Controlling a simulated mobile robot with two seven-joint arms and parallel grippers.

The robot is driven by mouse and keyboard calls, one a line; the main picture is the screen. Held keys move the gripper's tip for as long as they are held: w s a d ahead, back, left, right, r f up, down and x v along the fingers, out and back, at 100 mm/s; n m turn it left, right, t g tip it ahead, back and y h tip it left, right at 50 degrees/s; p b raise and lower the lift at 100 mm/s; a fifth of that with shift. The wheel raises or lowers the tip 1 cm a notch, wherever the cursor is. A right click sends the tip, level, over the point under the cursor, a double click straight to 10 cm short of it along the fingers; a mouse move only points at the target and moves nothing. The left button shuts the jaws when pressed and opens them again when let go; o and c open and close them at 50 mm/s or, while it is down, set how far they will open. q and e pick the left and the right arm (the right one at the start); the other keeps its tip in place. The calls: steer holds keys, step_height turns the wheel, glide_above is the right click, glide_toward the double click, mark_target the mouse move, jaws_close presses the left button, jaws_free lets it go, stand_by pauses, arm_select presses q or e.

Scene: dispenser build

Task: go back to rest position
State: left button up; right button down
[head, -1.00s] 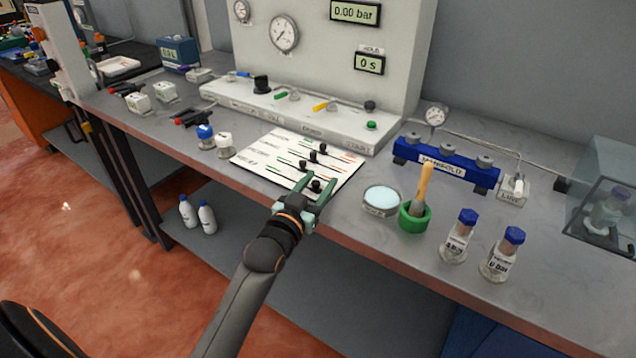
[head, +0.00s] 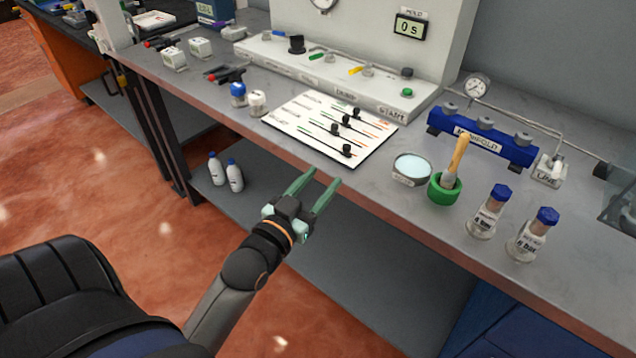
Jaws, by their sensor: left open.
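My left gripper (head: 325,182) is open and empty. Its two green fingers point up and to the right, in front of the bench's front edge and apart from the things on it. The white slider panel (head: 298,121) lies on the bench beyond the fingertips, with several black knobs on its lines. The knob nearest the front (head: 346,151) stands near the panel's right corner. My right gripper is not in view.
The grey bench (head: 385,199) has its front edge just beyond my gripper. A round dish (head: 411,168), a green mortar (head: 443,191) and two blue-capped bottles (head: 488,213) stand to the right. Two white bottles (head: 217,170) stand on the lower shelf. Open floor lies at left.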

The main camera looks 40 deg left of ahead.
arm_select(q)
steer(key=shift+s, duration=0.25)
stand_by(0.3)
steer(key=s+d+f+m+g+h+p, duration=0.1)
steer(key=s+d+f+g+p, duration=0.2)
steer(key=s+f, duration=0.4)
steer(key=s+d+f+m+g+h+p, duration=0.1)
steer(key=s+d+f+g+p, duration=0.3)
steer(key=f, duration=0.9)
steer(key=s+d+g+h, duration=0.1)
steer(key=s+d+g, duration=0.1)
steer(key=s+d, duration=0.1)
steer(key=shift+s+d+f+h, duration=0.2)
steer(key=shift+s+d+h, duration=0.1)
steer(key=shift+d, duration=0.35)
